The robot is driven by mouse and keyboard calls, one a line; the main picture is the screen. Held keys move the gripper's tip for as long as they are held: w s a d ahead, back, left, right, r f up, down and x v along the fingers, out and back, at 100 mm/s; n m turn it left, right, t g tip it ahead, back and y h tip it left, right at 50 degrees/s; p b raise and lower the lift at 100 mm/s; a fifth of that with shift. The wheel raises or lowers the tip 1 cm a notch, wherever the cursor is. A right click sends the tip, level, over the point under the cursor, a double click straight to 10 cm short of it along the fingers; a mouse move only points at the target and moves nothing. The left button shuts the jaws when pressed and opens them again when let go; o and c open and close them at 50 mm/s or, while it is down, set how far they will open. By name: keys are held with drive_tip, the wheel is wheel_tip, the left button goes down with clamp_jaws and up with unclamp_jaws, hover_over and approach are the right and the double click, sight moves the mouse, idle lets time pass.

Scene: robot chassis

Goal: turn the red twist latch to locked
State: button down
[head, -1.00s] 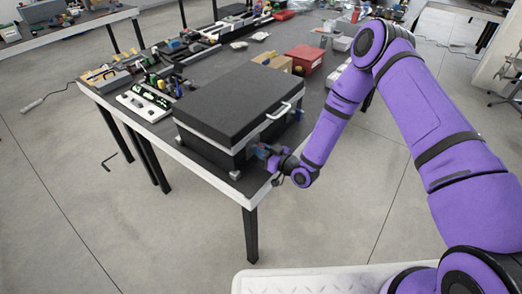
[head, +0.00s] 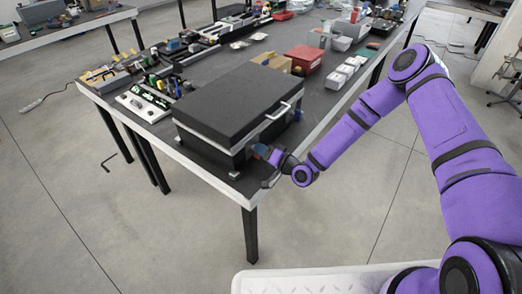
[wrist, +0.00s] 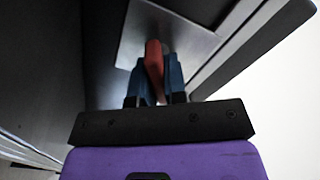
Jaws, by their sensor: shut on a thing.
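The red twist latch (wrist: 154,57) is a narrow upright red piece on a grey metal plate (wrist: 185,30), at the upper middle of the wrist view. My gripper (wrist: 158,72) is shut on it, with a blue finger on each side. In the head view my gripper (head: 262,152) is at the near right side of the black case (head: 235,105), and the latch is hidden there. The latch's exact angle relative to its locked position cannot be told.
The case stands near the corner of a grey table (head: 225,185) and has a pale handle (head: 279,110) on its side. The floor in front is clear.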

drive_tip(key=m, duration=0.6)
drive_tip(key=shift+f+m, duration=0.2)
drive_tip(key=shift+m, duration=0.2)
idle(0.4)
drive_tip(key=c, duration=1.2)
unclamp_jaws()
drive_tip(key=shift+o, duration=0.2)
drive_tip(key=shift+d, duration=0.1)
drive_tip(key=v, duration=1)
drive_tip(key=shift+s+d, duration=0.25)
